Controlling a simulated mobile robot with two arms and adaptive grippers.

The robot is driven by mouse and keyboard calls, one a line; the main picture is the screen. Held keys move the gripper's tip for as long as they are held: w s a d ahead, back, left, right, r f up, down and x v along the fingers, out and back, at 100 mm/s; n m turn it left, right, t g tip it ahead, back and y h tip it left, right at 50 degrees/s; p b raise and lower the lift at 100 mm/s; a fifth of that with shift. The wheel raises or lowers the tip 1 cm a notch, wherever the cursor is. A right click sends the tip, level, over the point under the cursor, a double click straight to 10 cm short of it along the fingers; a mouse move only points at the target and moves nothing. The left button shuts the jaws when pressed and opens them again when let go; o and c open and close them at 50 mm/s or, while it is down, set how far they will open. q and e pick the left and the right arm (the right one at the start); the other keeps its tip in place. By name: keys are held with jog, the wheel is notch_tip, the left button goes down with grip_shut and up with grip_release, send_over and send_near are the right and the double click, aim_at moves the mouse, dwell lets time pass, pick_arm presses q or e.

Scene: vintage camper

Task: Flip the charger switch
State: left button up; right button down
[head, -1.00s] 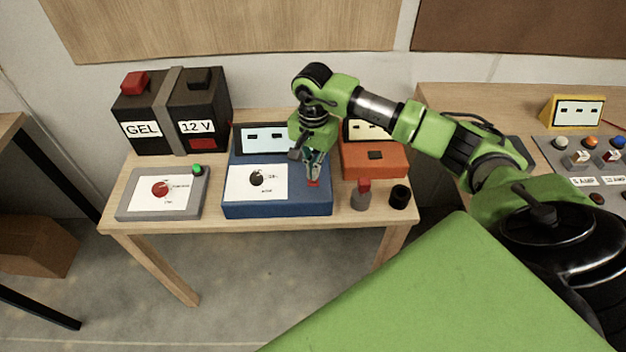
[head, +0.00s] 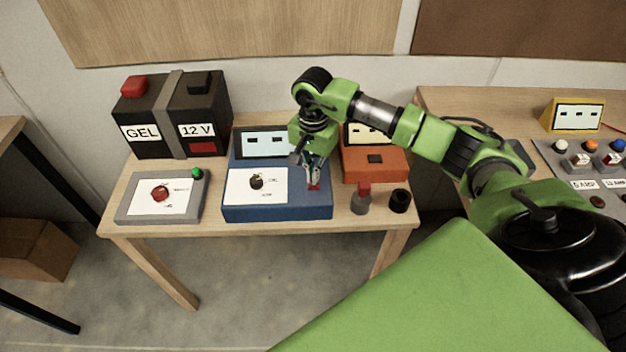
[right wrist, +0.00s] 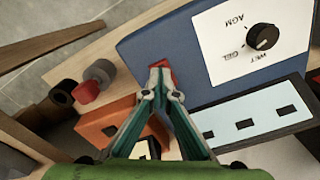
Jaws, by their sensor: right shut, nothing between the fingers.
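The charger is a blue box (head: 275,211) in the middle of the wooden table. Its white panel carries a black knob (head: 257,182), labelled GEL, WET and AGM in the right wrist view (right wrist: 262,37). A small red switch (head: 314,188) sits on the box's top near its right front corner. My right gripper (head: 313,180) points down at the switch, shut and empty. In the right wrist view the fingertips (right wrist: 159,88) meet right by the red switch (right wrist: 163,66) and partly cover it. I cannot tell whether they touch. My left gripper is not in view.
A black battery (head: 172,120) marked GEL and 12 V stands at the back left. A grey box (head: 128,209) with a red knob lies in front of it. An orange device (head: 375,170) and two small cylinders (head: 399,201) are close right of the charger.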

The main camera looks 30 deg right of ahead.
aim_at(313, 186)
jog(key=shift+f+b, duration=1.05)
jog(key=shift+f, duration=0.1)
dwell(0.8)
jog(key=shift+r, duration=0.2)
jog(key=shift+r+p, duration=1.85)
jog(key=shift+r, duration=1.55)
